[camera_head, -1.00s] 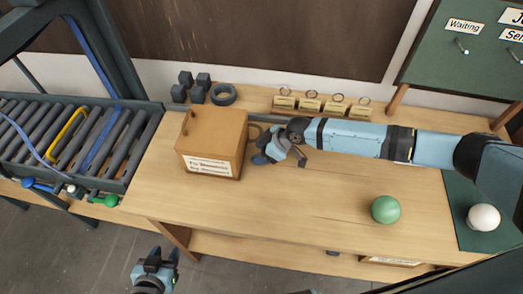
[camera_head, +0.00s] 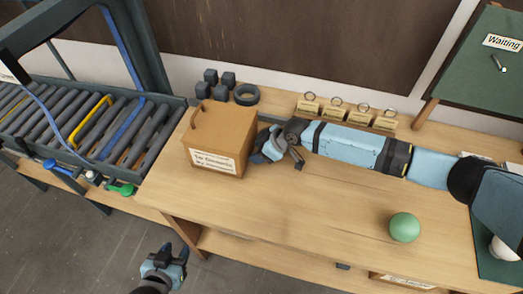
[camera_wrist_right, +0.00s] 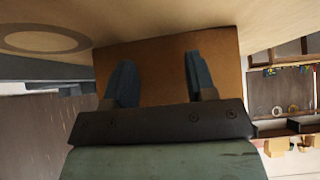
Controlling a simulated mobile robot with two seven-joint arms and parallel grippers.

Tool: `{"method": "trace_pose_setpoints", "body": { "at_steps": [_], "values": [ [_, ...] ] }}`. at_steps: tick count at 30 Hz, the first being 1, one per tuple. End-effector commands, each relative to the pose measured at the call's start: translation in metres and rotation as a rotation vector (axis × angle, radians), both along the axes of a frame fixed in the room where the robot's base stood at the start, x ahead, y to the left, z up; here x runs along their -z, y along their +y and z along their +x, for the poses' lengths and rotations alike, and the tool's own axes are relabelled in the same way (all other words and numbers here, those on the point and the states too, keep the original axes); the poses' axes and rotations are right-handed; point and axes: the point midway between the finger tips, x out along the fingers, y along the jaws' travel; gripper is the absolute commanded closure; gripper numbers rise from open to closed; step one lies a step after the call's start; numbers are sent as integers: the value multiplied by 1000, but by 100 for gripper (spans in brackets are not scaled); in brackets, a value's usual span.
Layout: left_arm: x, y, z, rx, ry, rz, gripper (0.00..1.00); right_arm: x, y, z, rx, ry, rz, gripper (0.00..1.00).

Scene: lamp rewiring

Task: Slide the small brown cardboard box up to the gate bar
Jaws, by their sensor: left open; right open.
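The brown cardboard box (camera_head: 222,135), with a white label on its front, stands upright on the wooden table near its left end, beside the roller conveyor. My right gripper (camera_head: 270,150) is open at the box's right side. In the right wrist view its two fingers (camera_wrist_right: 158,82) point at the box's flat brown face (camera_wrist_right: 160,60); I cannot tell whether they touch it. A yellow bar (camera_head: 88,118) crosses the conveyor rollers; I cannot tell whether this is the gate bar. My left gripper (camera_head: 166,262) is open and empty, low in front of the table.
Dark cubes (camera_head: 212,85) and a dark ring (camera_head: 246,95) lie behind the box. Tagged rings (camera_head: 335,112) stand along the back edge. A green ball (camera_head: 405,227) sits at the right front. The table front between box and ball is clear.

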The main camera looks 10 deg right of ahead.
Motion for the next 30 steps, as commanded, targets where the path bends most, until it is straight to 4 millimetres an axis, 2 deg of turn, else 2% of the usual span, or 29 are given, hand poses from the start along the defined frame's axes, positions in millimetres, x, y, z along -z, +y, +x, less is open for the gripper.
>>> {"method": "trace_pose_setpoints", "body": {
  "at_steps": [4, 15, 30],
  "values": [
    [3, -1, 0, 1, -2, -1, 57, 1, 9, 3, -1, 0, 2, 49],
    [20, -1, 0, 1, -2, -1, 57, 2, 54, 23, -1, -1, 2, 49],
    [25, 1, 0, -1, -1, 0, 57, 1, 64, 28, -1, -1, 2, 49]
  ]
}}
